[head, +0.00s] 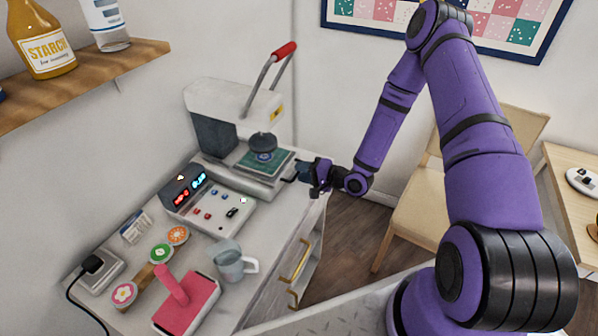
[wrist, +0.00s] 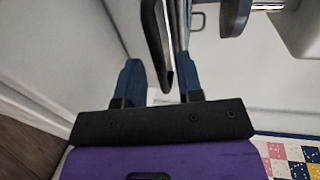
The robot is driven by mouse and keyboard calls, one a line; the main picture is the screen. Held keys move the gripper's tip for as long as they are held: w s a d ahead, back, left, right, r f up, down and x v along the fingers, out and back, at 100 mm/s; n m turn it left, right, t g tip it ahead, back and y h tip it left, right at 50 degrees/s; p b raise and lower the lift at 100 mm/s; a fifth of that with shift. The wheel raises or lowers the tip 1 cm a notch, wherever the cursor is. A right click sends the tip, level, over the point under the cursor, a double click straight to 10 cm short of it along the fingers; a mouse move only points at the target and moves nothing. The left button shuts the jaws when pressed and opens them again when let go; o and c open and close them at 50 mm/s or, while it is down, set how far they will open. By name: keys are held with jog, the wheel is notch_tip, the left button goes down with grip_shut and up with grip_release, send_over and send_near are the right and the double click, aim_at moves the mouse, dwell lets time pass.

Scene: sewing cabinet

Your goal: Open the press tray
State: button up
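The white press (head: 232,115) stands at the back of the cabinet top, with a red-tipped lever (head: 284,50) raised. Its press tray (head: 245,183) is the low white base, with a teal square pad (head: 262,160) on top under a dark round knob. My gripper (head: 303,173) is at the tray's right front edge, where it partly hides the handle area. In the wrist view, my gripper's blue fingers (wrist: 161,78) are spread apart. A dark bar (wrist: 154,35), probably the tray handle, reaches between them, nearer the right finger. Contact cannot be told.
A control box (head: 210,205) with lit displays sits before the press. A drawer with a brass handle (head: 300,258) is below. A wooden chair (head: 420,190) stands to the right.

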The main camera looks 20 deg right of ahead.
jog(key=shift+x, duration=0.8)
jog(key=shift+c, duration=0.2)
grip_shut()
jog(key=f+v, duration=0.3)
jog(key=v, duration=1.2)
jog(key=shift+s+d, duration=0.15)
jog(key=shift+d, duration=0.05)
jog(key=shift+o, duration=0.2)
grip_release()
